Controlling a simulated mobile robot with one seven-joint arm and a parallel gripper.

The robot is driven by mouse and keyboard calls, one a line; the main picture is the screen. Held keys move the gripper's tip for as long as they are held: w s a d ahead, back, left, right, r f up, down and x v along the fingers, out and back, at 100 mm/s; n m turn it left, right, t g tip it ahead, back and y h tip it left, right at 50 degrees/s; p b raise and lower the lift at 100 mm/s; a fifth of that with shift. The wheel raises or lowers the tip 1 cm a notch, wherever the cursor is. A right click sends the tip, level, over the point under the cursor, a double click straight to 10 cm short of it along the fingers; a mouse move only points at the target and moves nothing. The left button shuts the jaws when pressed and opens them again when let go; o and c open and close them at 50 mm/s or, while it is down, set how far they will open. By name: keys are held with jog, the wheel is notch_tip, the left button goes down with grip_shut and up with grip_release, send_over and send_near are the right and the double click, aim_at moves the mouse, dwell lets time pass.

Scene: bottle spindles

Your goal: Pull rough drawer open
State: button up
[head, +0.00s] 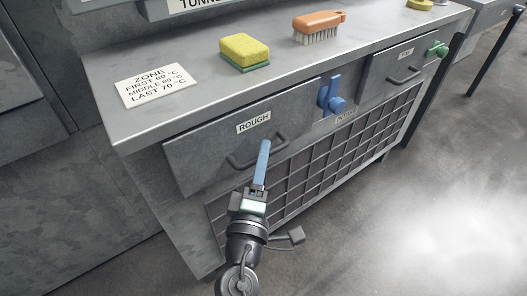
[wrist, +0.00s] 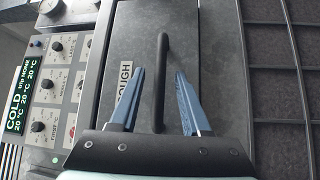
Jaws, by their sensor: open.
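The rough drawer (head: 205,150) is the left drawer under the counter, grey, with a white ROUGH label (head: 254,122). Its front looks flush with the cabinet. Its dark bar handle (head: 240,163) shows below the label. My gripper (head: 264,148) is in front of the handle and hides part of it in the head view. In the wrist view the handle (wrist: 161,80) runs between the two blue fingers, which are apart, with a gap on each side. The label (wrist: 125,82) is partly hidden by the left finger there. I cannot tell how deep the fingers reach around the handle.
A yellow-green sponge (head: 243,51), an orange brush (head: 318,25) and a ZONE sign (head: 156,85) are on the counter. A blue lever (head: 330,95) sits right of the drawer, then a second drawer (head: 390,75). A grid panel (head: 330,165) lies below. Open floor (head: 430,200) is right.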

jog(key=shift+w+d+r, duration=0.1)
jog(key=shift+w, duration=0.45)
grip_shut()
dwell(1.1)
